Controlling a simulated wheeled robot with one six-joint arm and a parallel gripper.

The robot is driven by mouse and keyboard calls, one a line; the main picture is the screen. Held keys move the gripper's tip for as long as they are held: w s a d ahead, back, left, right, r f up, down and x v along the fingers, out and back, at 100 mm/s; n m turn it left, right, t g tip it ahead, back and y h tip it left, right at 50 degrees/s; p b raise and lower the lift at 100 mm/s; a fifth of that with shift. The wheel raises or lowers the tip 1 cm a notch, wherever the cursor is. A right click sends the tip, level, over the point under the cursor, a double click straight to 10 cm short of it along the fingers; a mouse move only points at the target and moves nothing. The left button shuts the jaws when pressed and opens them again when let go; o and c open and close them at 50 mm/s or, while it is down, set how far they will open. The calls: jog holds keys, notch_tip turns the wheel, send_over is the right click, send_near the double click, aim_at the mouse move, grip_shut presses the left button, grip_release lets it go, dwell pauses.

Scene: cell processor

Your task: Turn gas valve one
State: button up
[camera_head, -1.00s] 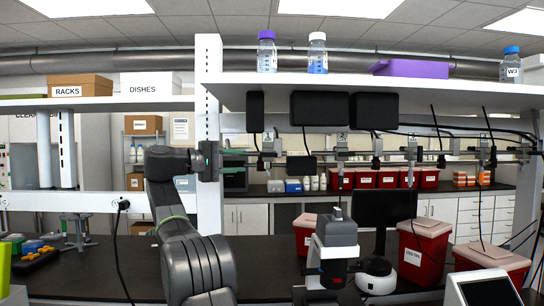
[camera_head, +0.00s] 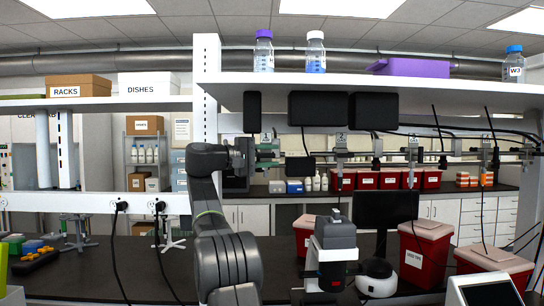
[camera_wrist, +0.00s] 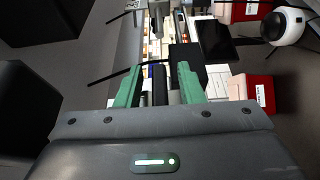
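Gas valve one, with a small tag marked 1 (camera_head: 266,138), hangs on the pipe rail under the shelf, at the left end of the row of valves. My gripper (camera_head: 268,152) is at this valve, pointing right, and its green fingers partly cover the valve body. In the wrist view my gripper (camera_wrist: 160,84) has its two green fingers spread apart. A dark upright part and a grey one show between and beyond them, and I cannot tell whether either finger touches them. The valve's handle is too small to make out.
Other valves, such as valve two (camera_head: 341,140), hang along the rail to the right. Black boxes (camera_head: 318,108) are mounted under the shelf close above, and cables hang down. Red bins (camera_head: 424,250) and a microscope-like device (camera_head: 333,245) stand on the dark bench below.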

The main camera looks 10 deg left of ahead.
jog(key=shift+w+d, duration=0.25)
jog(key=shift+d, duration=0.1)
jog(key=shift+c, duration=0.2)
grip_shut()
jog(key=shift+f+b, duration=0.1)
jog(key=shift+b, duration=0.2)
jog(key=n+t+h+b, duration=0.2)
jog(key=b, duration=0.1)
jog(key=shift+t+h, duration=0.3)
jog(key=shift+h, duration=0.1)
jog(key=n+t+b, duration=0.1)
jog(key=n+t+h+b, duration=0.1)
jog(key=shift+a+r+t+h+b, duration=0.1)
jog(key=shift+r+t+h+b, duration=0.15)
jog(key=shift+t+h+b, duration=0.1)
jog(key=shift+a+r+n+t+b, duration=0.1)
jog(key=shift+r+n+t+b, duration=0.2)
jog(key=shift+n+t+b, duration=0.55)
jog(key=shift+t, duration=0.3)
